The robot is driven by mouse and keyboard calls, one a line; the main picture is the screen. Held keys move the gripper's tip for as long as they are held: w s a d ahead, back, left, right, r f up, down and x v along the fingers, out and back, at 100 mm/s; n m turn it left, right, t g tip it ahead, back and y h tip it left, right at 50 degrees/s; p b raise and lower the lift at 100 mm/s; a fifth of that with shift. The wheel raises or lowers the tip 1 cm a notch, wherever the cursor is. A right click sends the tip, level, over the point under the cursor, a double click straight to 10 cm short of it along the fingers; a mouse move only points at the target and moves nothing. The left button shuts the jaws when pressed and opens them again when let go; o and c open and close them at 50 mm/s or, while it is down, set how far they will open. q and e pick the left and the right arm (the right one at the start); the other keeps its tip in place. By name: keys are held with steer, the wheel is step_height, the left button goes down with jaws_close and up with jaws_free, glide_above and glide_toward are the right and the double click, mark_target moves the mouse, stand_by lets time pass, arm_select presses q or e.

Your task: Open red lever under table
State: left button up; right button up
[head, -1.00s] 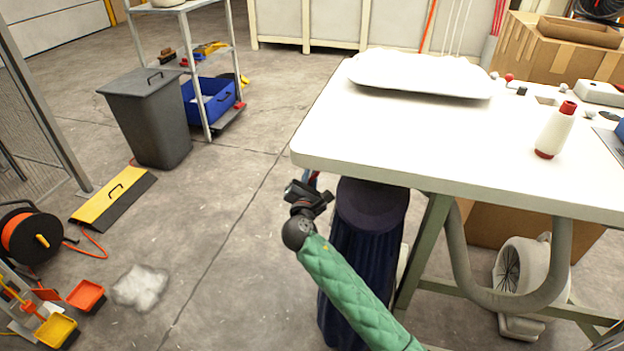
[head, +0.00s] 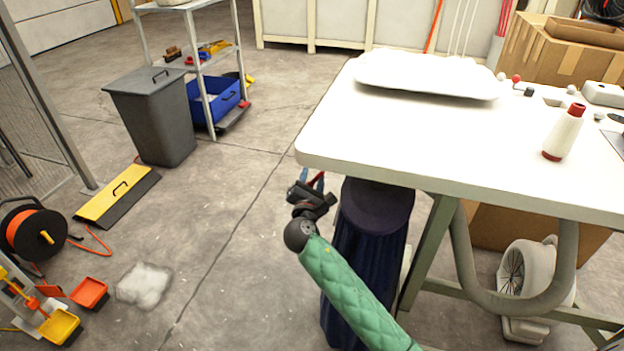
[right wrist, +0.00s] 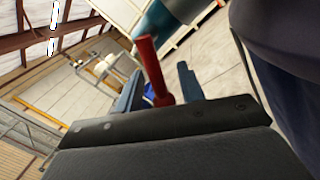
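The white table (head: 430,150) fills the right of the head view. My right gripper (head: 306,179), on the green-sleeved arm, is beside the table's near left corner, left of a dark blue hanging bag. The red lever (head: 319,176) shows as a small red piece at its fingertips. In the right wrist view the lever (right wrist: 154,72) stands up between the two bluish fingers of my open gripper (right wrist: 160,85). Gaps show beside it, so it does not look clamped. The lever's base is hidden behind the gripper body. My left gripper is out of view.
A green table leg (head: 428,245) and a grey hose (head: 468,265) are further right. A white pillow (head: 428,75) and a thread cone (head: 564,132) are on the tabletop.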

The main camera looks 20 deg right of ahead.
mark_target(311, 185)
steer(key=v, duration=0.6)
steer(key=shift+s+a+f, duration=0.2)
steer(key=shift+s, duration=0.1)
steer(key=shift+s+a, duration=0.25)
steer(key=shift+s, duration=0.2)
